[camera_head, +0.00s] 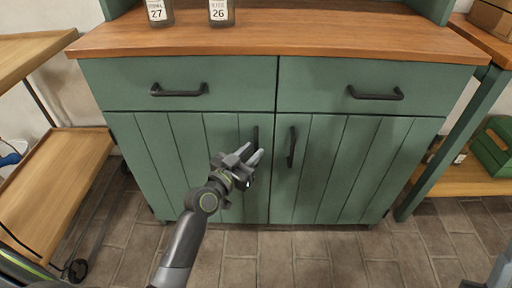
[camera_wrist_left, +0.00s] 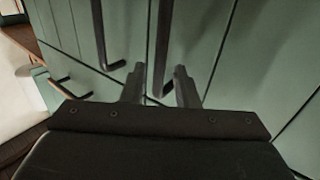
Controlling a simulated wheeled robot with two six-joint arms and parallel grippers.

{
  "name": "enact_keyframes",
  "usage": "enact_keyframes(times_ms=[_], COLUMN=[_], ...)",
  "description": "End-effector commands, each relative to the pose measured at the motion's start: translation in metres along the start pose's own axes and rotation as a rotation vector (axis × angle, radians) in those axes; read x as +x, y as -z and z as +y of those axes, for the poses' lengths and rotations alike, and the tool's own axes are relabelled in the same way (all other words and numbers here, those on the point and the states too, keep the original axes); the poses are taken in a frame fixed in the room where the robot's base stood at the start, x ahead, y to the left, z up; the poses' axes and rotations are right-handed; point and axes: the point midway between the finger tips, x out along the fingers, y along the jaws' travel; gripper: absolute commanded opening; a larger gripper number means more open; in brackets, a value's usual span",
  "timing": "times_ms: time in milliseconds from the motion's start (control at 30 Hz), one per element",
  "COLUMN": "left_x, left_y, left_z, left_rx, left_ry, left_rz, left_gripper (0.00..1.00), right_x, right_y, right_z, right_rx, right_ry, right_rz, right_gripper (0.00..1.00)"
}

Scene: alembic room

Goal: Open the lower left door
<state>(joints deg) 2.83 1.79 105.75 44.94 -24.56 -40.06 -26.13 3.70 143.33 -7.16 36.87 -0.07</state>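The lower left door (camera_head: 190,165) is a green planked cabinet door and looks shut. Its dark upright handle (camera_head: 255,138) is near its right edge. My left gripper (camera_head: 251,160) is open in front of this handle's lower end. In the left wrist view, which looks upside down, the handle (camera_wrist_left: 163,40) shows between the two parted fingertips (camera_wrist_left: 159,75). I cannot tell whether they touch it. A grey part of my right arm (camera_head: 500,268) shows at the lower right corner; its finger state is unclear.
The lower right door (camera_head: 345,170) looks shut, its handle (camera_head: 292,147) close beside the left one. Two drawers with handles (camera_head: 180,90) sit above. Bottles (camera_head: 221,12) stand on the wooden top (camera_head: 300,38). A wooden shelf cart (camera_head: 60,180) stands left. Brick floor (camera_head: 300,250) lies clear in front.

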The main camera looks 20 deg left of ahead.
Motion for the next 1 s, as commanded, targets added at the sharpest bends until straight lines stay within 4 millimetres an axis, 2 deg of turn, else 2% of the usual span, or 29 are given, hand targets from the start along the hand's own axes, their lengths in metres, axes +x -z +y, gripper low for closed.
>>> enact_keyframes(times_ms=[200,567,800,1000], left_x=[0.023,0.027,0.026,0.026], left_y=[0.000,0.000,0.000,0.000], left_z=[0.000,0.000,0.000,0.000], left_rx=[-0.002,-0.002,-0.001,-0.001], left_ry=[0.000,0.000,0.000,0.000], left_rz=[0.001,-0.001,0.000,0.000], left_gripper=[0.28,0.28,0.00,0.00], right_x=[0.000,0.000,0.000,0.000], right_y=[0.007,0.009,0.010,0.010], right_z=[-0.001,-0.001,-0.001,-0.001], right_rx=[-0.005,-0.007,-0.007,-0.007], right_ry=[0.004,0.005,0.006,0.006], right_rz=[0.043,0.053,0.054,0.054], right_gripper=[0.36,0.36,0.36,0.36])
